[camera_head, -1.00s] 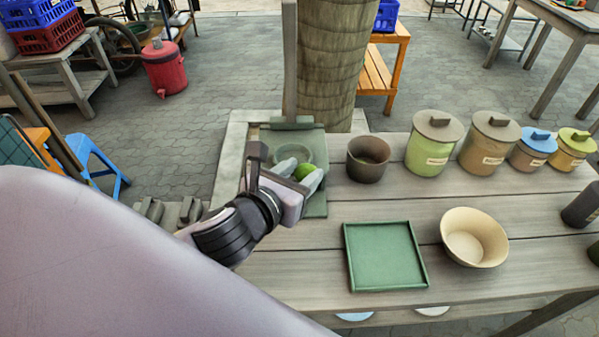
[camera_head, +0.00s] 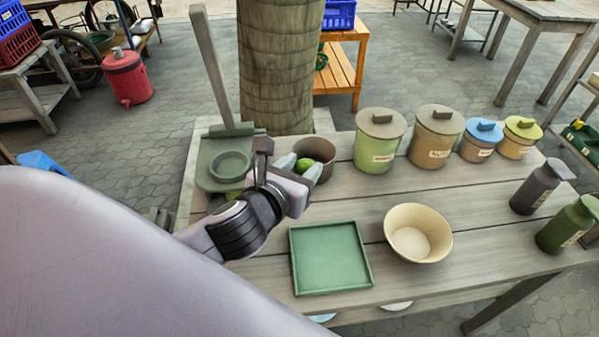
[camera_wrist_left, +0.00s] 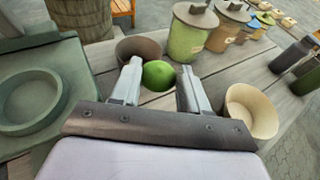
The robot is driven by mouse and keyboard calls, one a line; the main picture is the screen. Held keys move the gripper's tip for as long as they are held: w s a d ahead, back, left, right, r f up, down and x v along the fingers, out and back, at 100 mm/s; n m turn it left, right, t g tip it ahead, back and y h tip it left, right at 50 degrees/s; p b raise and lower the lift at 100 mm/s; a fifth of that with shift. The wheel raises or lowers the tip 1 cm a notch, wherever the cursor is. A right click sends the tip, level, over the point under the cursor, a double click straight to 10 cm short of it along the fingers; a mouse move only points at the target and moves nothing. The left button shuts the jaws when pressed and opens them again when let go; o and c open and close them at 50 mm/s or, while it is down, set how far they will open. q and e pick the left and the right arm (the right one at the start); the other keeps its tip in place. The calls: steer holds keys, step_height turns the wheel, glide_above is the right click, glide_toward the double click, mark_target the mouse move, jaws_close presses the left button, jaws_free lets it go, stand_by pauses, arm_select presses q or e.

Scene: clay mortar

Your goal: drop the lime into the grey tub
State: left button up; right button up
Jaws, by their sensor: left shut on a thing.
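My left gripper (camera_head: 299,168) is shut on a green lime (camera_head: 304,164) and holds it above the table. The lime also shows between the two fingers in the left wrist view (camera_wrist_left: 158,76). The round dark grey-brown tub (camera_head: 321,150) stands just behind the lime, and the gripper and lime cover part of its front. In the left wrist view the tub (camera_wrist_left: 136,47) lies beyond the fingertips, its lower part hidden by finger and lime. I cannot tell if the lime is over its rim. My right gripper is not in view.
A green scale with a round pan (camera_head: 231,165) stands left of the gripper. Lidded canisters (camera_head: 380,140) line the back right. A green square tray (camera_head: 330,257) and a cream bowl (camera_head: 418,233) sit in front. Bottles (camera_head: 540,186) stand at the right edge.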

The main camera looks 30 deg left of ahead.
arm_select(q)
steer(key=w+a+r+n+g+y+p, duration=0.1)
steer(key=w+a+r+n+y+p, duration=0.1)
steer(key=w+a+r+n+y, duration=0.3)
steer(key=w+n+g+y+p, duration=0.1)
steer(key=w+g+y+p, duration=0.15)
steer(key=w, duration=0.55)
steer(key=shift+n+t, duration=0.3)
steer(key=shift+t, duration=0.05)
steer(key=f+b, duration=0.1)
steer(key=f, duration=0.7)
steer(key=shift+a+f+b, duration=0.2)
steer(key=shift+f+b, duration=0.1)
steer(key=shift+b, duration=0.1)
step_height(320, 180, down, 4)
steer(key=b, duration=0.5)
steer(key=shift+f+b, duration=0.2)
steer(key=shift+b, duration=0.15)
steer(key=o, duration=1.2)
